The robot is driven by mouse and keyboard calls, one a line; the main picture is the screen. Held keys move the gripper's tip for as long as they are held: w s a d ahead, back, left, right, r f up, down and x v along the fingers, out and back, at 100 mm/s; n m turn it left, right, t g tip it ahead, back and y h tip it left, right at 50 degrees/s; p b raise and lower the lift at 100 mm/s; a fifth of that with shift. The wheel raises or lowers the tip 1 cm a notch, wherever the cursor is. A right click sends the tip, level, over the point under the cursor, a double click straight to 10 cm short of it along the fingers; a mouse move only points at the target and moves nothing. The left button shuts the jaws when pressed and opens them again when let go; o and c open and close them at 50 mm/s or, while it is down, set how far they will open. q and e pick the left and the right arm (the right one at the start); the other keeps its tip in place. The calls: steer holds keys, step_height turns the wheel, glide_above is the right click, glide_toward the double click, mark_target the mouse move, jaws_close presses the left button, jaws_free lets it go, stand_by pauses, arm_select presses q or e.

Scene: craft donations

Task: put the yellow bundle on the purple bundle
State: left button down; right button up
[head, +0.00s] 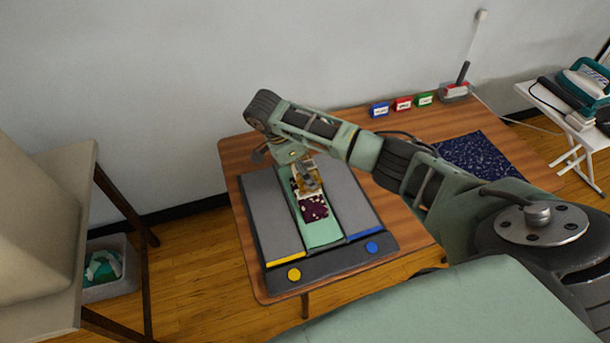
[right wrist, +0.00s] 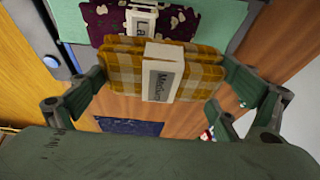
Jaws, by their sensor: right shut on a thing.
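The yellow bundle (right wrist: 187,86) is checked yellow and white cloth with a white band reading "Medium". My right gripper (right wrist: 165,80) is shut on it, with a finger at each end. In the head view the yellow bundle (head: 316,186) is partly hidden by the gripper (head: 303,172). The purple bundle (head: 314,211) is dark with pale spots and lies on the green middle strip of a grey board. The purple bundle (right wrist: 106,27) also shows behind the yellow one in the right wrist view, its label partly hidden. The gap between the bundles is hard to tell. My left gripper is not in view.
The grey board (head: 345,255) has a yellow and a blue disc along its front and lies on a wooden table (head: 410,240). A dark speckled cloth (head: 478,157) lies at the right. Small blue, red and green blocks (head: 403,104) stand at the back edge. A bin (head: 112,285) stands on the floor at left.

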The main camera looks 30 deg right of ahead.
step_height(320, 180, down, 3)
steer(key=shift+f+p, duration=0.2)
steer(key=shift+p, duration=0.1)
steer(key=shift+f, duration=0.2)
steer(key=shift+f, duration=0.15)
steer(key=o, duration=0.9)
